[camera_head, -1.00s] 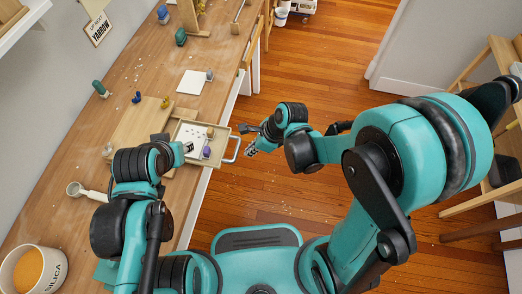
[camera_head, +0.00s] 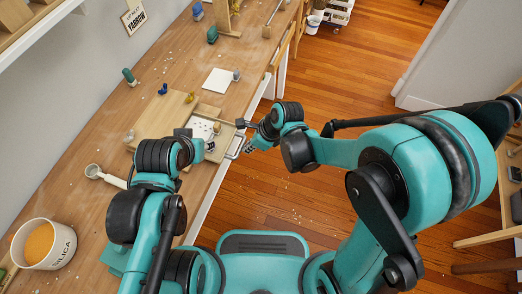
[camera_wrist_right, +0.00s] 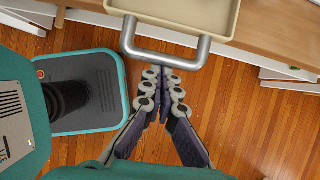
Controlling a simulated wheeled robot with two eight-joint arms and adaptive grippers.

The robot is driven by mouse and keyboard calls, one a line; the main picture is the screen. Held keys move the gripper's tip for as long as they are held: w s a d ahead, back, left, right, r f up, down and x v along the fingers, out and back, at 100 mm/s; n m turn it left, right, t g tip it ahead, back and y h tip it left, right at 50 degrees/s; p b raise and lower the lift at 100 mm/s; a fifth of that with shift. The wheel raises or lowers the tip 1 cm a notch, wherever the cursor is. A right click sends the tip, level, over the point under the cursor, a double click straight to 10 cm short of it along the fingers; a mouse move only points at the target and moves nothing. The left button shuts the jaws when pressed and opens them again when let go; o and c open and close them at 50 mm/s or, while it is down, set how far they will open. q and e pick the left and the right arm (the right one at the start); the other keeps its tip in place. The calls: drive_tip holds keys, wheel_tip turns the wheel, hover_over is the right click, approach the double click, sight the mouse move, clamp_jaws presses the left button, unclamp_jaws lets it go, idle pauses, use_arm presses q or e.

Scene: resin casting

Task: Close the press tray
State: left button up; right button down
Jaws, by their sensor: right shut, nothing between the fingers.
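The press tray (camera_head: 225,143) is a shallow beige tray with a grey bar handle (camera_wrist_right: 165,52), at the table's front edge. Its inner part lies beside a wooden board (camera_head: 170,112), with a white dotted sheet and small items in it. In the right wrist view the tray's front (camera_wrist_right: 180,14) shows above the handle. My right gripper (camera_head: 249,142) is shut and empty, its fingertips (camera_wrist_right: 161,72) right at the handle's outer side; contact is hard to tell. My left arm's end (camera_head: 200,146) is over the tray's left side; its fingers are not clear.
A white pad (camera_head: 221,80) and small coloured objects lie farther back on the table (camera_head: 125,115). The wooden floor (camera_head: 330,75) right of the table is open.

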sight(221, 142)
drive_tip(key=w+a, duration=0.1)
drive_tip(key=a, duration=0.2)
drive_tip(key=w+a, duration=0.1)
drive_tip(key=a, duration=0.2)
drive_tip(key=w+a, duration=0.1)
drive_tip(key=a, duration=0.2)
use_arm(q)
drive_tip(key=shift+f, duration=0.25)
use_arm(e)
drive_tip(key=shift+d, duration=0.2)
